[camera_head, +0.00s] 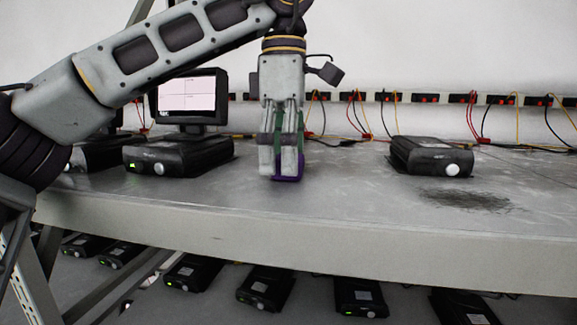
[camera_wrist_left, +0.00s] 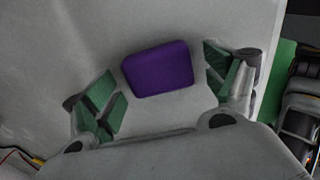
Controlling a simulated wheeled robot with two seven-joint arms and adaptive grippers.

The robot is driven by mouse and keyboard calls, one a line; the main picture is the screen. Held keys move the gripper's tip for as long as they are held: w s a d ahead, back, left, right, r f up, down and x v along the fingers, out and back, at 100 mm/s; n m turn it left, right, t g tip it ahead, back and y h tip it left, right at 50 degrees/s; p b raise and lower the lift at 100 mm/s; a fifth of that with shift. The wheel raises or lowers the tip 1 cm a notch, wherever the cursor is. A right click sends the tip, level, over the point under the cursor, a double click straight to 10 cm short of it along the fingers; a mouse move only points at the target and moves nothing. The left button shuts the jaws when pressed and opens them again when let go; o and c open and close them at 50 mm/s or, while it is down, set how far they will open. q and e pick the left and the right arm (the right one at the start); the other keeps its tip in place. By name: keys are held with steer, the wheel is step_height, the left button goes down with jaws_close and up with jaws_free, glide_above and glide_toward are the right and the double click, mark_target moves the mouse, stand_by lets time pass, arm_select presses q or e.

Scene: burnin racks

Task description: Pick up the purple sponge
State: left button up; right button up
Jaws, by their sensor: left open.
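The purple sponge (camera_wrist_left: 158,70) lies on the grey shelf, seen from above in the left wrist view. In the head view a low purple part of the sponge (camera_head: 288,179) shows, mostly hidden behind my left gripper (camera_head: 281,165). The gripper points straight down over the sponge. In the left wrist view my left gripper (camera_wrist_left: 163,88) is open, with its green-padded fingers on either side of the sponge and a visible gap at each side. My right gripper is not in view.
A black device (camera_head: 430,156) stands on the shelf (camera_head: 340,210) to the right, beside a dark smudge. Another black device (camera_head: 180,154) with a small monitor (camera_head: 188,98) stands to the left. Red sockets with cables line the back wall. More devices sit on the level below.

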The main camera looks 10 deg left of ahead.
arm_select(q)
steer(key=shift+f, duration=0.1)
steer(key=shift+c, duration=0.2)
steer(key=c, duration=0.9)
